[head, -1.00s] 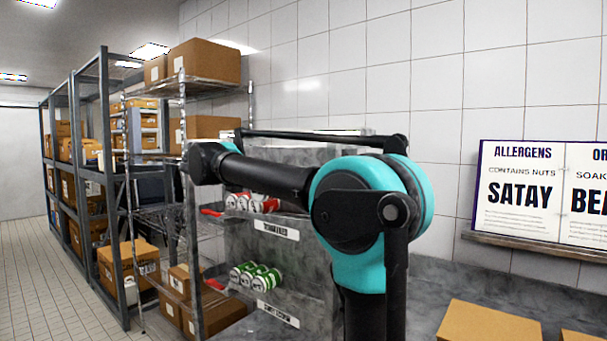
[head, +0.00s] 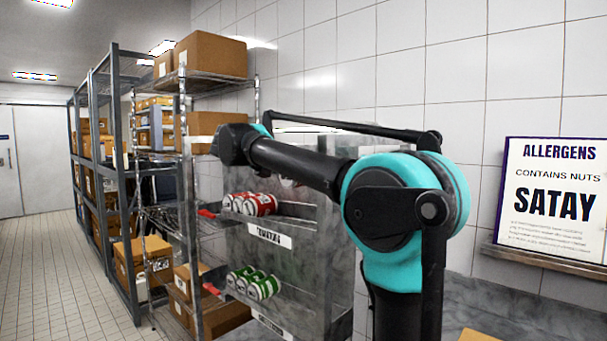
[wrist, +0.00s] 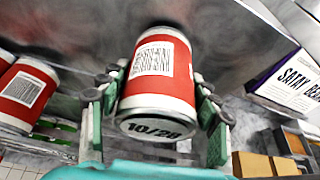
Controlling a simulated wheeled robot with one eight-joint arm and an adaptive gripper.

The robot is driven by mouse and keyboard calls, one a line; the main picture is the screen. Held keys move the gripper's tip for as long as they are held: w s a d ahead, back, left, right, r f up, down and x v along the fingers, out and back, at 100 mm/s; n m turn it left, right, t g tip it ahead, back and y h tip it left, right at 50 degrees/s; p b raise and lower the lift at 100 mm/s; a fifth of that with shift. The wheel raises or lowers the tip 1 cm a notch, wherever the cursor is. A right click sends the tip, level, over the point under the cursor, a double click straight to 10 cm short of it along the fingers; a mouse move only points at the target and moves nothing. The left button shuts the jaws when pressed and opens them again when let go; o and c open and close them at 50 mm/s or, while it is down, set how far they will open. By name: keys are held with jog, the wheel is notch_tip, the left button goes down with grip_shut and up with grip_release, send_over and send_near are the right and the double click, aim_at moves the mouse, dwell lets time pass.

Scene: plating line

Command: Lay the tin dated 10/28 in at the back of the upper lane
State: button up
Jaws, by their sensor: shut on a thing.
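A red and white tin (wrist: 160,75) with 10/28 printed on its end lies between the two fingers of my gripper (wrist: 158,112) in the wrist view. My gripper is shut on it. In the head view my gripper and this tin cannot be made out behind my arm. The upper lane (head: 269,236) of the grey dispenser, its label blurred, holds several red and white tins (head: 249,203) in a row at its left part. Other red tins (wrist: 28,92) show at the left of the wrist view, apart from the held tin.
A lower lane (head: 271,322) holds green and white tins (head: 253,282). A wire rack (head: 187,165) with cartons stands left of the dispenser. An allergen board (head: 550,199) sits on a wall ledge at the right. The floor (head: 70,280) at left is clear.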

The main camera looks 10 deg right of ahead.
notch_tip(320, 180, down, 11)
dwell(1.2)
jog(key=o, duration=1.7)
